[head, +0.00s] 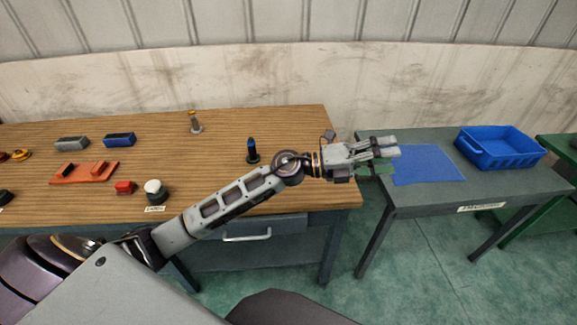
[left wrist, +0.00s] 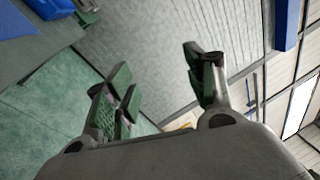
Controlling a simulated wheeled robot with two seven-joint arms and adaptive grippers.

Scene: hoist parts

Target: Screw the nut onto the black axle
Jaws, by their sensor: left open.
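The black axle (head: 252,150) stands upright on the wooden table, near its right end. A second, grey post (head: 195,124) with an orange-yellow top stands farther back and to the left. I cannot clearly pick out the nut; yellow ring-like parts (head: 21,155) lie at the far left. My left gripper (head: 386,150) is open and empty, to the right of the axle, over the gap and the near edge of the grey table. Its green-padded fingers are spread apart in the left wrist view (left wrist: 165,85). My right gripper is not in view.
The grey table (head: 405,200) holds a blue mat (head: 426,165) and a blue bin (head: 499,160).

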